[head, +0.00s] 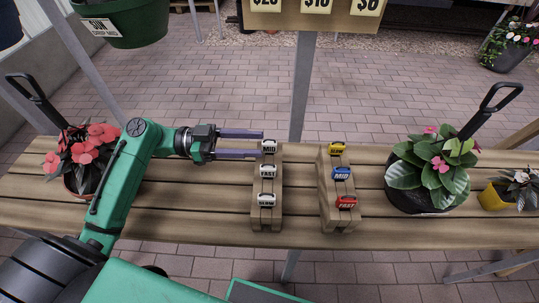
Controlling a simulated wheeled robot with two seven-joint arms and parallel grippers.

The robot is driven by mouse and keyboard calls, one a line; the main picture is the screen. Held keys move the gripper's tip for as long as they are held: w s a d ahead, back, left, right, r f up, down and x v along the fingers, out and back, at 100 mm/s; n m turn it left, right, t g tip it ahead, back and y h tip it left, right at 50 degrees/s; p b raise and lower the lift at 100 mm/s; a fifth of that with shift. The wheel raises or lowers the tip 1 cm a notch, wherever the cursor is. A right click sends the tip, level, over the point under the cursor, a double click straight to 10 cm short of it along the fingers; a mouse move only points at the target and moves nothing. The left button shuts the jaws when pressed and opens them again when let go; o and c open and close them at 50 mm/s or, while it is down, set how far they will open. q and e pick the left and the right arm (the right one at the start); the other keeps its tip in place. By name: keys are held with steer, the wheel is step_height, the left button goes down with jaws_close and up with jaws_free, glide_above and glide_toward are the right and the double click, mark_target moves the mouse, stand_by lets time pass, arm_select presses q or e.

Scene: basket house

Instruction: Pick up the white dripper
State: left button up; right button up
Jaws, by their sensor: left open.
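Three white drippers stand in a row on the left wooden rack: one labelled MID (269,147) at the far end, one that seems to read FAST (267,171) in the middle, and one with a less clear label (266,198) at the near end. My left gripper (262,144) reaches in from the left with its two long fingers apart. Its fingertips are at the far white dripper's left side. I cannot tell whether they touch it. My right gripper is out of view.
A second wooden rack (325,195) holds yellow, blue and red drippers. Potted flowers stand on the slatted table (190,215): a red-flowered plant (88,153) at left, a pink-flowered one (428,170) and a yellow pot (495,197) at right. A metal post (301,85) rises behind the racks.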

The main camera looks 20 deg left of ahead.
arm_select(q)
steer(key=p+x, duration=0.2)
steer(key=x, duration=0.5)
steer(key=shift+d+f, duration=0.25)
steer(key=shift+d, duration=0.05)
steer(key=shift+w, duration=0.1)
jaws_close()
